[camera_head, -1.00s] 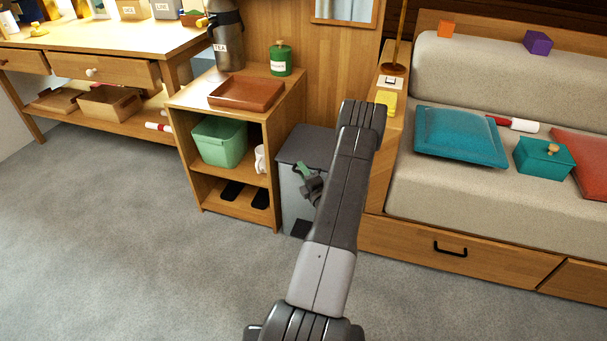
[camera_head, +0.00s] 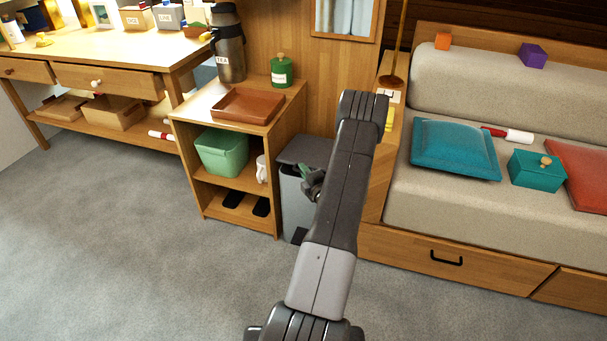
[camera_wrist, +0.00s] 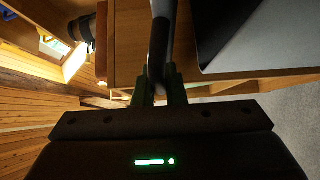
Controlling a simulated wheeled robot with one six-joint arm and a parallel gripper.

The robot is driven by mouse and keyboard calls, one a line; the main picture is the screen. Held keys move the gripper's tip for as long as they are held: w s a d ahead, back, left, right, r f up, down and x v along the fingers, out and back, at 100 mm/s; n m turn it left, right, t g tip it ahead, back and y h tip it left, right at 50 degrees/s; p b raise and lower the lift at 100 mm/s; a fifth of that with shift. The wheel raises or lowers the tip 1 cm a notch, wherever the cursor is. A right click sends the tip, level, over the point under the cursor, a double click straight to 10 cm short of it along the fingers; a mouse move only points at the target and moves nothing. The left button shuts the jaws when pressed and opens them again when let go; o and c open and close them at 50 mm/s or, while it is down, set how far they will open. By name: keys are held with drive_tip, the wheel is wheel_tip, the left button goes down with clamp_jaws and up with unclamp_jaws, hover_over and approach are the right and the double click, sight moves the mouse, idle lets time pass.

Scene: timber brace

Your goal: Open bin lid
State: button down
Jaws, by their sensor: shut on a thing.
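The bin (camera_head: 292,205) is a grey box on the floor between the wooden cabinet and the sofa. Its dark grey lid (camera_head: 300,150) lies over the top and looks nearly level; I cannot tell whether there is a gap under it. My gripper (camera_head: 307,178) is at the lid's front edge, partly hidden by my arm. In the wrist view, my gripper (camera_wrist: 160,88) is shut on a narrow grey piece seen edge-on, which appears to be the bin lid (camera_wrist: 160,45). The right part of the bin is hidden behind my arm.
The open cabinet (camera_head: 215,182) stands close on the left, with a brown tray (camera_head: 245,105) on top and a green tub (camera_head: 222,152) inside. The sofa base (camera_head: 470,260) is close on the right. Carpet (camera_head: 130,250) in front is clear.

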wheel_tip(320, 180, up, 6)
drive_tip(key=w+p, duration=0.2)
drive_tip(key=shift+d+m+g+p, duration=0.3)
drive_tip(key=shift+d+m+p, duration=0.05)
drive_tip(key=shift+m+p, duration=0.05)
drive_tip(key=shift+r, duration=0.1)
drive_tip(key=c, duration=1.5)
unclamp_jaws()
drive_tip(key=shift+s, duration=0.1)
drive_tip(key=p+v, duration=0.1)
drive_tip(key=v, duration=1.2)
drive_tip(key=shift+s+r+p, duration=0.2)
drive_tip(key=shift+s+p, duration=0.1)
drive_tip(key=shift+s, duration=0.1)
